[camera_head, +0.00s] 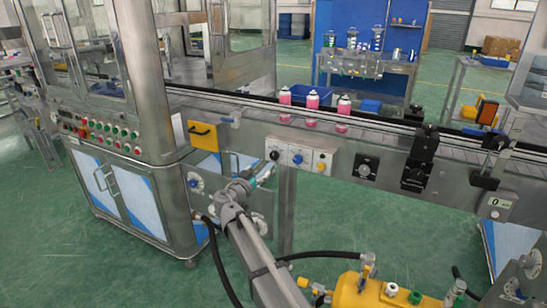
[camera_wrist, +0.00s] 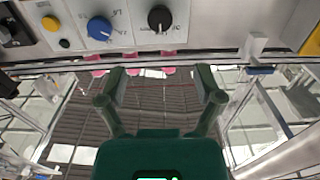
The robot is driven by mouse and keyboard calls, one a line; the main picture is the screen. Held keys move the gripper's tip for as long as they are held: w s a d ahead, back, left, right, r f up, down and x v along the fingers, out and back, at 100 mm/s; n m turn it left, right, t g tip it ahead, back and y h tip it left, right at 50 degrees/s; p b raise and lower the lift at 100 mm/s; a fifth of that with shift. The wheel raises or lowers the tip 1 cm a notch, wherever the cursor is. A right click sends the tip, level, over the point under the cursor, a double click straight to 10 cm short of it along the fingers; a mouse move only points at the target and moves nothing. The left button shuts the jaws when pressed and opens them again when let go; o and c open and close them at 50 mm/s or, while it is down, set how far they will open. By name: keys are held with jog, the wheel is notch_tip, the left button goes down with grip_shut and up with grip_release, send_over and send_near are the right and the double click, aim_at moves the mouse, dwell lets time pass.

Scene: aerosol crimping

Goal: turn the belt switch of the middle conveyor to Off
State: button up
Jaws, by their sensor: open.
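On the front rail of the middle conveyor (camera_head: 225,103) is a control panel with a black knob (camera_head: 274,155), a blue knob (camera_head: 297,159) and a yellow button (camera_head: 321,167). In the wrist view the black knob (camera_wrist: 159,18), blue knob (camera_wrist: 99,28) and yellow button (camera_wrist: 50,23) sit at the top; the labels are too small to read. The black knob's white mark points down in that picture. My gripper (camera_wrist: 160,78) is open and empty, its two fingers apart and clear of the knobs. In the head view my gripper (camera_head: 266,174) is just below and left of the black knob.
Another black knob (camera_head: 364,168) is farther right on the rail, before a black sensor bracket (camera_head: 419,160). Several pink cans, one here (camera_head: 312,101), stand on the belt. A yellow box (camera_head: 203,136) and steel cabinet (camera_head: 125,195) are left. A yellow tank (camera_head: 370,293) is at the front.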

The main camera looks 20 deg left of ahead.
aim_at(273, 156)
jog(key=w, duration=0.8)
jog(key=w+d, duration=0.1)
jog(key=w, duration=0.3)
